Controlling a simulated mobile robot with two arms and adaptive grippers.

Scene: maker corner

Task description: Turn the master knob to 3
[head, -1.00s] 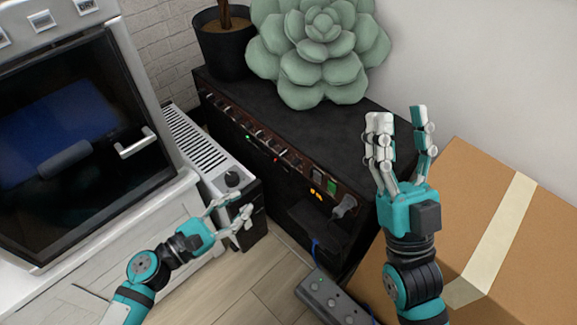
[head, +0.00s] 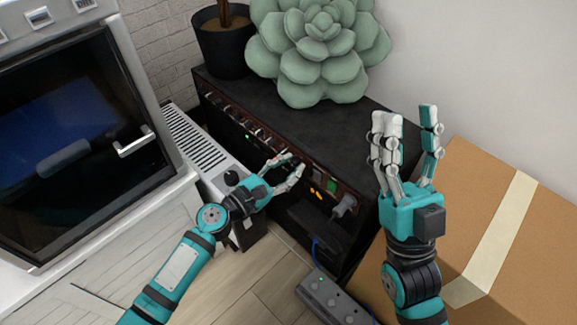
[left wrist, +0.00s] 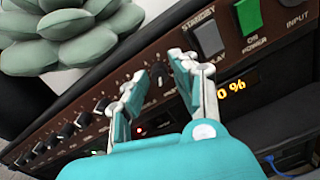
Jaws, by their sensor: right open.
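The amplifier's brown control panel (left wrist: 95,110) carries a row of dark knobs with white scales. One dark knob (left wrist: 159,74) lies between my left fingertips in the left wrist view; its label is too hidden to read. My left gripper (head: 294,164) is at the panel in the head view. Its fingers (left wrist: 158,68) stand apart on either side of that knob, with a small gap visible. An orange display (left wrist: 233,90) ends in "0 %", its left part hidden by a finger. My right gripper (head: 408,115) is open and empty, raised in front of the amplifier's right end.
Standby (left wrist: 209,39) and green power (left wrist: 247,16) switches sit right of the knob. A succulent (head: 318,50) and a dark pot (head: 222,45) stand on the amplifier (head: 240,92). A cardboard box (head: 535,235) is at right, a power strip (head: 335,300) on the floor.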

